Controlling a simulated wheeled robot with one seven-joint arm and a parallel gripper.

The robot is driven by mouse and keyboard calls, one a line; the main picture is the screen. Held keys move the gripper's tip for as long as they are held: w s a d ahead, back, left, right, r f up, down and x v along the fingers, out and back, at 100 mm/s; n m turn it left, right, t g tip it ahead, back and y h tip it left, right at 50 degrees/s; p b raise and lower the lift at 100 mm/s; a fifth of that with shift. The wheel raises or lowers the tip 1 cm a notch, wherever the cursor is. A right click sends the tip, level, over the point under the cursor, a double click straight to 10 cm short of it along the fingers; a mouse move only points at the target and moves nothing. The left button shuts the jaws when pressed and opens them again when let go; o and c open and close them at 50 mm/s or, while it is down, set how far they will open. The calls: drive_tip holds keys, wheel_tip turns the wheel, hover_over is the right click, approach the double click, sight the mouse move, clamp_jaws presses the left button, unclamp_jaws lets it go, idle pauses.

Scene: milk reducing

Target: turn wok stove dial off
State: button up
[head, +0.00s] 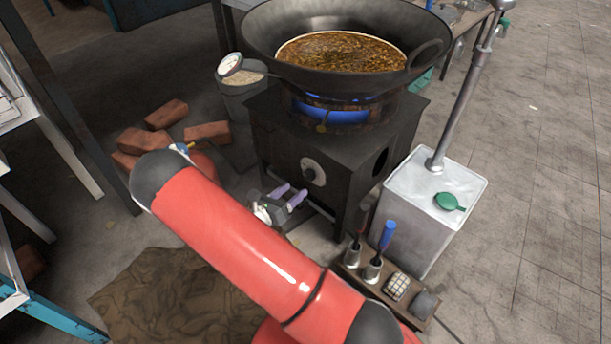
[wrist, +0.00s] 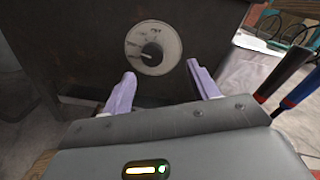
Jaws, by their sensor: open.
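The wok stove (head: 275,135) is a dark metal box with a blue flame (head: 335,113) burning under a large black wok (head: 300,80) of brown bubbling liquid. Its dial (head: 311,171) is a dark knob on a pale round plate on the front face. In the wrist view the dial (wrist: 152,50) is straight ahead, above and between the fingertips, with its plate in full view. My gripper (head: 287,195) is open, with two lilac fingers pointing at the stove front just below and left of the dial. In the wrist view my gripper (wrist: 160,78) is empty, and the fingers look apart from the dial.
A white metal canister (head: 430,205) with a green cap stands right of the stove. A wooden holder (head: 385,290) with blue and dark-handled tools stands in front of it. Red bricks (head: 165,114) and a bin with a gauge (head: 240,95) are at left.

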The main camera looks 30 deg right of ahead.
sight(307, 177)
drive_tip(key=shift+n+t, duration=0.5)
drive_tip(key=shift+n, duration=0.2)
drive_tip(key=x, duration=0.5)
drive_tip(key=f+x, duration=0.1)
drive_tip(key=x, duration=0.1)
drive_tip(key=shift+w+d+f, duration=0.1)
drive_tip(key=shift+w+d, duration=0.1)
drive_tip(key=shift+w, duration=0.3)
drive_tip(key=c, duration=1)
